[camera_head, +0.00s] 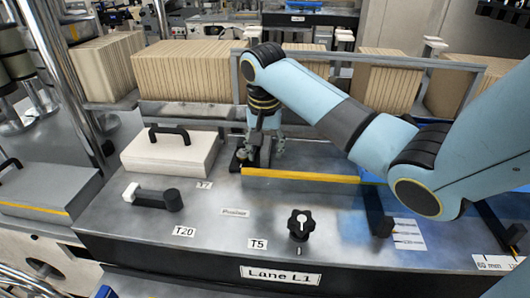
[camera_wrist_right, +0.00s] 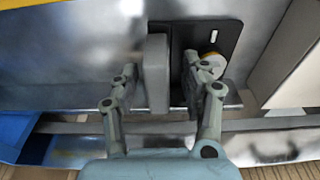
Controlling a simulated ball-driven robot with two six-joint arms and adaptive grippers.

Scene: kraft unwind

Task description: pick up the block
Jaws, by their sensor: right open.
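A grey upright block (camera_wrist_right: 157,72) stands beside a black plate (camera_wrist_right: 222,50) in the right wrist view. My right gripper (camera_wrist_right: 168,85) is open, with one finger on each side of the block. The left finger looks closer to the block than the right one; I cannot tell whether either touches it. In the head view my right gripper (camera_head: 263,150) points down at the back of the metal worktop, and its fingers largely hide the block. My left gripper is not in view.
A pale case with a black handle (camera_head: 170,150) lies left of my right gripper. A yellow strip (camera_head: 310,177) runs to its right. A black star knob (camera_head: 300,224) and a lever (camera_head: 153,198) stand nearer the front. Cardboard stacks (camera_head: 185,70) stand behind a metal rail.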

